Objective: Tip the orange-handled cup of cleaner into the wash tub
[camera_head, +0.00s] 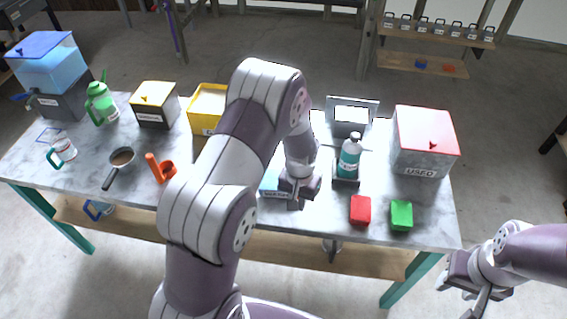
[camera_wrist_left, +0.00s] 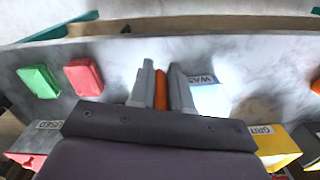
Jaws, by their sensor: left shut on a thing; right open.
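My left gripper (camera_head: 299,194) is low over the middle of the table, beside the wash tub (camera_head: 269,186). In the left wrist view the left gripper (camera_wrist_left: 161,88) is shut on an orange handle (camera_wrist_left: 161,92). The cup body is hidden, so I cannot tell its tilt or contents. The wash tub also shows in the left wrist view (camera_wrist_left: 212,98), just right of the fingers, pale with a partly visible "WAS" label. My left arm covers part of the tub in the head view. My right gripper (camera_head: 463,290) is open and empty, off the table's right front corner.
A teal bottle (camera_head: 349,158), a red block (camera_head: 360,210), a green block (camera_head: 401,215) and the "USED" bin (camera_head: 424,145) stand right. Left are a yellow grit bin (camera_head: 207,108), an orange item (camera_head: 160,168), a pan (camera_head: 121,158) and a mug (camera_head: 63,150).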

